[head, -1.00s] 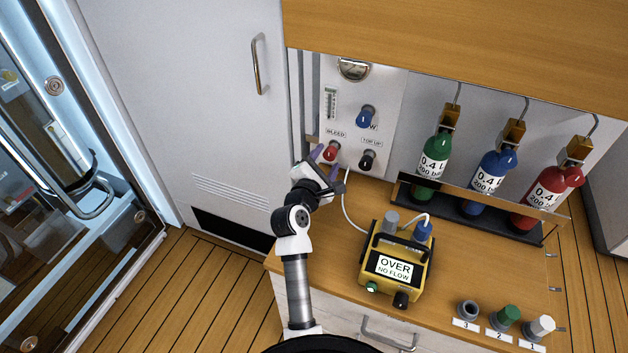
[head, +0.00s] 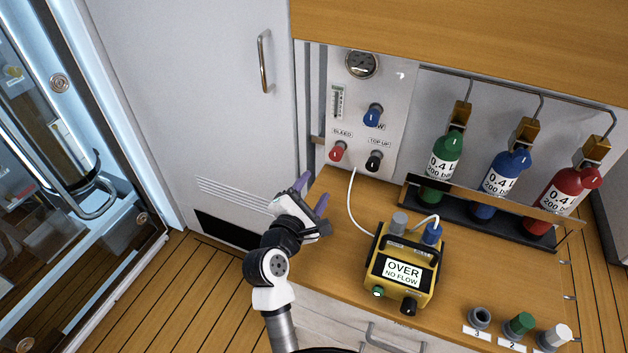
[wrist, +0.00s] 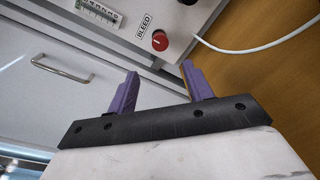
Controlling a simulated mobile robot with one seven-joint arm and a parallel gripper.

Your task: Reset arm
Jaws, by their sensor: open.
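My gripper (head: 312,192) is at the left edge of the wooden counter, below and left of the fill panel. Its two purple fingers are apart with nothing between them, as the wrist view (wrist: 160,88) also shows. The red BLEED knob (head: 337,152) is on the panel, above the fingers and clear of them. It also shows in the wrist view (wrist: 160,41), beyond the fingertips. My arm is bent, reaching up from the bottom of the head view.
A yellow meter reading OVER NO FLOW (head: 402,270) stands on the counter (head: 480,278). Green (head: 441,168), blue (head: 497,184) and red (head: 560,198) bottles stand in a rack at right. A white cabinet door (head: 190,100) is at left. Open floor lies front left.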

